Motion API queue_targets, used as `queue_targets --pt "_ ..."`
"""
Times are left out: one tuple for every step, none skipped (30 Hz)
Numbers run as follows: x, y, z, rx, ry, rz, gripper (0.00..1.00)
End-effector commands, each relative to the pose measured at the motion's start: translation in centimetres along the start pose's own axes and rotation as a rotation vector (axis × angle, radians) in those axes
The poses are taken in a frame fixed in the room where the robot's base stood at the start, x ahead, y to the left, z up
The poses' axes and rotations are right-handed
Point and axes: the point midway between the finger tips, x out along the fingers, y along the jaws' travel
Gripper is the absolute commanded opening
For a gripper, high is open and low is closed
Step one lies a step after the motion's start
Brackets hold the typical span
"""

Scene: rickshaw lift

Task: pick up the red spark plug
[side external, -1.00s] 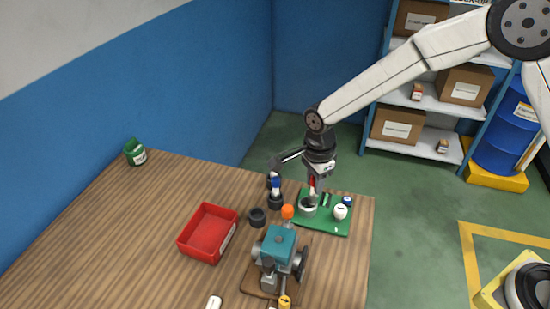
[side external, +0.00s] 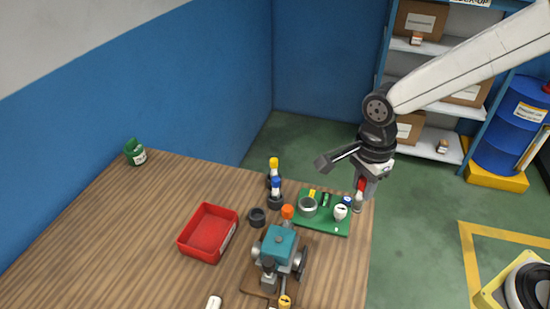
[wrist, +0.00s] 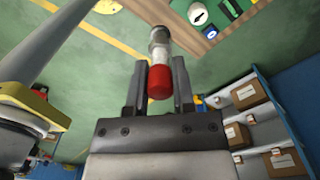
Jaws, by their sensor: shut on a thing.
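The red spark plug, with a red cap, a white band and a metal end, shows in the wrist view (wrist: 158,80) between the two fingers of my gripper (wrist: 157,92). My gripper is shut on it. In the side view my gripper (side external: 364,184) is at the right edge of the table, just right of the green board (side external: 322,224), and the red spark plug (side external: 357,201) hangs below it with its metal end down. How far the plug is above the table is hard to tell.
A red bin (side external: 208,233) stands on the wooden table, left of a teal machine (side external: 279,245). The green board holds a grey ring (side external: 308,206), a white round part (side external: 340,212) and small pieces. Yellow and blue plugs (side external: 275,186) stand in dark holders behind.

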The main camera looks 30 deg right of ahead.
Motion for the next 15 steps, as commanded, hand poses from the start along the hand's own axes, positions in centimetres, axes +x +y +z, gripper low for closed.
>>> queue_targets --pt "-0.16 0.34 -0.08 0.000 0.000 0.000 0.00" --pt "-0.21 0.51 -0.12 0.000 0.000 0.000 0.00" --pt "-0.30 0.67 -0.17 0.000 0.000 0.000 0.00" --pt "-0.36 0.77 -0.19 0.000 0.000 -0.001 0.00" --pt "-0.40 0.87 -0.22 0.000 0.000 -0.001 0.00" --pt "-0.43 0.98 -0.25 0.000 0.000 0.000 0.00" --pt "-0.44 1.04 -0.27 0.000 0.000 0.000 0.00" --pt "-0.45 1.10 -0.28 0.000 0.000 0.001 0.00" --pt "-0.46 1.15 -0.30 0.000 0.000 0.001 0.00" --pt "-0.47 1.18 -0.30 0.000 0.000 0.001 0.00" --pt "-0.47 1.19 -0.31 0.000 0.000 0.001 0.00" --pt "-0.47 1.20 -0.31 0.000 0.000 0.001 0.00" --pt "-0.47 1.20 -0.31 0.000 0.000 0.001 0.00" --pt "-0.47 1.20 -0.31 0.000 0.000 0.001 0.00" --pt "-0.47 1.19 -0.31 0.000 0.000 0.001 0.00"
